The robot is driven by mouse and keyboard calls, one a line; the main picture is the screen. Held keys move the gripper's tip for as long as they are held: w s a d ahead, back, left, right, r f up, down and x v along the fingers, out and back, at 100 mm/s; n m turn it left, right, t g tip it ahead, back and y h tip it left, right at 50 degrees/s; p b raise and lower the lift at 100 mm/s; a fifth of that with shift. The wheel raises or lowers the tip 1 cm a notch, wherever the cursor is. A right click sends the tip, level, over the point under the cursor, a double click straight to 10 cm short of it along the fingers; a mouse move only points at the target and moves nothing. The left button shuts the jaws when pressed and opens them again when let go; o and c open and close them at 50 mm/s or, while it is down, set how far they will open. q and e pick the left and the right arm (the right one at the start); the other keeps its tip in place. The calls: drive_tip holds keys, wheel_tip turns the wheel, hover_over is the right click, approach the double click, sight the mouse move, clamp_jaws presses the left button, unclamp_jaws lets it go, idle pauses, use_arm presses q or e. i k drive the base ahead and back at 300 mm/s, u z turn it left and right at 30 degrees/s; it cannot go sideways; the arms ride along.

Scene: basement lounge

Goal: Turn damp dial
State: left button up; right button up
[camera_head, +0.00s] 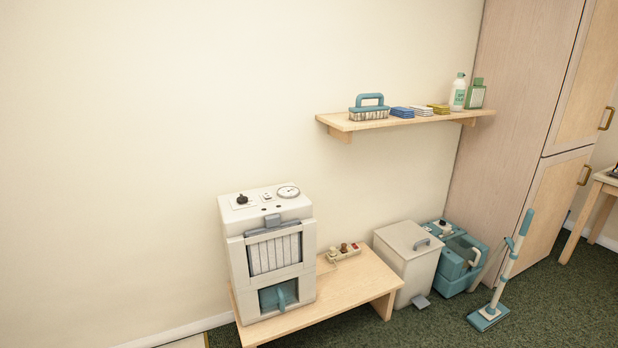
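A white dehumidifier-like machine (266,252) stands upright on the left end of a low wooden bench (352,283). Its top carries a black knob (242,199) on a pale plate at the left and a round white gauge (288,191) at the right. Small dark buttons or lights sit between them. The front has a slatted grille (274,253) and a teal part in an opening below. Any markings on the knob are too small to read. Neither of my grippers shows in the head view.
A power strip (343,252) lies on the bench. A white pedal bin (406,262), a teal cleaning machine (460,257) and an upright mop (504,268) stand to the right. A wall shelf (336,122) with cleaning supplies hangs above. A tall wooden cabinet (508,130) stands at right.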

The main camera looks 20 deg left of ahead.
sight(241, 199)
drive_tip(key=u, duration=0.3)
drive_tip(key=i, duration=2.4)
drive_tip(key=u, duration=0.5)
